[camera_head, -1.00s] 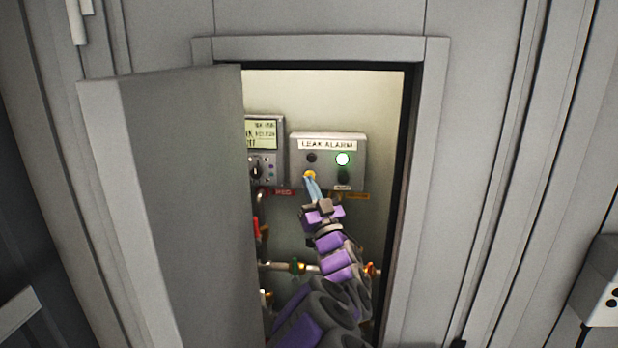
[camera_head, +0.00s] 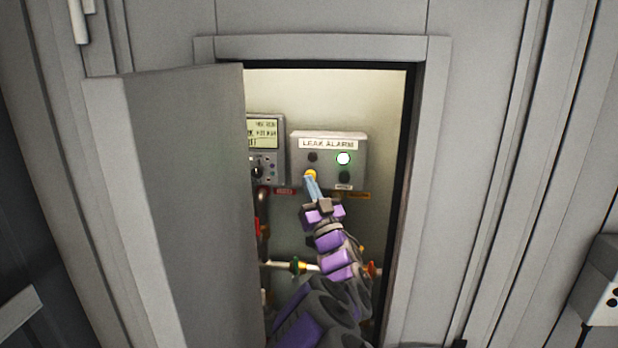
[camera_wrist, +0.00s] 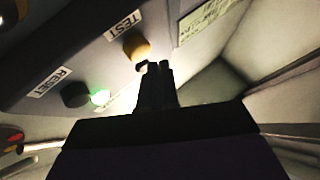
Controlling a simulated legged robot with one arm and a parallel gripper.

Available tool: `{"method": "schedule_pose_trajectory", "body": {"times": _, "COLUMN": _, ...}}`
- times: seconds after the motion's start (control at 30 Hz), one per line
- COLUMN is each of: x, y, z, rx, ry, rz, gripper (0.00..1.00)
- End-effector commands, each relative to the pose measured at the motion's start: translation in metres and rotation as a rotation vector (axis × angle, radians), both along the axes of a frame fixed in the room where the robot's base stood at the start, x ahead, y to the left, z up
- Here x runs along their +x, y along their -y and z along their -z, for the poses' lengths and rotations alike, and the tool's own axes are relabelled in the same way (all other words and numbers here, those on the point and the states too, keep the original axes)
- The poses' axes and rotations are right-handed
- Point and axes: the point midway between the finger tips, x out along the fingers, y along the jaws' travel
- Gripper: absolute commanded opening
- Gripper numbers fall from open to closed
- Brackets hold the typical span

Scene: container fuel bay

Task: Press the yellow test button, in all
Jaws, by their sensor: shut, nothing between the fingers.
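The leak alarm box (camera_head: 328,146) is on the back wall inside the open cabinet. The yellow test button (camera_head: 310,174) is at its lower left, and it also shows in the wrist view (camera_wrist: 136,46) beside the TEST label. A lit green-white lamp (camera_head: 343,158) is at the upper right. A dark reset button (camera_wrist: 75,94) sits below that lamp. My gripper (camera_head: 309,182) is shut and empty, its tips at the lower edge of the yellow button. In the wrist view the fingertips (camera_wrist: 158,66) are right by the button; I cannot tell whether they touch.
The cabinet door (camera_head: 180,200) stands open on the left. The frame's right edge (camera_head: 424,190) is close to my arm. A display panel (camera_head: 264,148) is left of the alarm box.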

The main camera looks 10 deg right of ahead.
Motion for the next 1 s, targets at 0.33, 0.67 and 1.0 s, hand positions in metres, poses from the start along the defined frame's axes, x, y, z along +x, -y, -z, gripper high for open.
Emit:
{"method": "schedule_pose_trajectory", "body": {"times": 0.33, "x": 0.0000, "y": 0.0007, "z": -0.0001, "rx": 0.000, "ry": 0.000, "rz": 0.000, "gripper": 0.00}}
{"method": "schedule_pose_trajectory", "body": {"times": 0.67, "x": 0.0002, "y": 0.0012, "z": 0.0000, "rx": 0.001, "ry": 0.000, "rz": 0.001, "gripper": 0.00}}
{"method": "schedule_pose_trajectory", "body": {"times": 1.0, "x": 0.0065, "y": 0.0051, "z": 0.0001, "rx": 0.001, "ry": 0.001, "rz": -0.001, "gripper": 0.00}}
